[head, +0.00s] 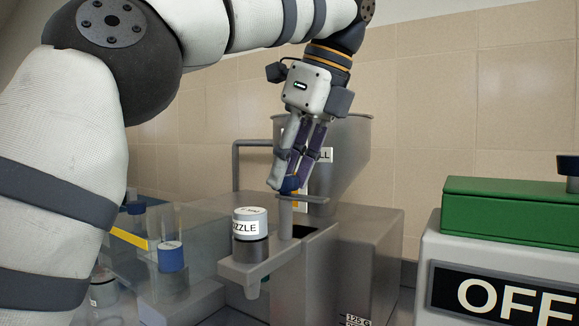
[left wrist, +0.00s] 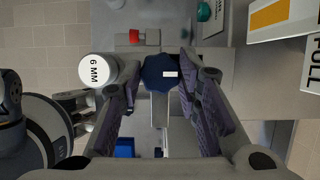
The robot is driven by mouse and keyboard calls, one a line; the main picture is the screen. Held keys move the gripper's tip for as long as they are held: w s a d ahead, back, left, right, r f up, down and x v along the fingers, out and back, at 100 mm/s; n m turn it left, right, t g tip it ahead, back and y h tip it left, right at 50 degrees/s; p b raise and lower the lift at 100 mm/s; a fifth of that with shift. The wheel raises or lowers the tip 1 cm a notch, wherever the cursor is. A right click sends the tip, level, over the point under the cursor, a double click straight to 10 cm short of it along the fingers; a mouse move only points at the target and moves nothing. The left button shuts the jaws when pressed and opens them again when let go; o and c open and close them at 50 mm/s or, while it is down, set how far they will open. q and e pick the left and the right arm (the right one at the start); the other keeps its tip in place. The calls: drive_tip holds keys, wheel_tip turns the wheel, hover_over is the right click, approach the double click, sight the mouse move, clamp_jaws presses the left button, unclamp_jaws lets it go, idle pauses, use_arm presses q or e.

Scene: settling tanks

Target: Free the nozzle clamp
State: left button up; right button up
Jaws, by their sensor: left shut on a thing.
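The nozzle (head: 250,240), a grey cylinder with a white labelled cap, stands upright in a grey bracket (head: 242,270). Its white top, marked 6 MM, shows in the left wrist view (left wrist: 98,70). Beside it a dark blue knob (head: 290,185) tops a grey post (head: 286,218) on the bracket. The knob, with a white mark, also shows in the left wrist view (left wrist: 157,72). My left gripper (head: 289,183) comes down from above, shut on the knob. Its fingers hide part of the knob in the head view.
A grey hopper (head: 346,165) stands behind my left gripper. A box marked OFF (head: 440,255) carries a green case (head: 510,213) at the right. A red object (left wrist: 137,38) shows near the knob.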

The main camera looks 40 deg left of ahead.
use_arm(q)
drive_tip(key=o, duration=1.1)
drive_tip(key=shift+a, duration=0.1)
drive_tip(key=shift+o, duration=0.2)
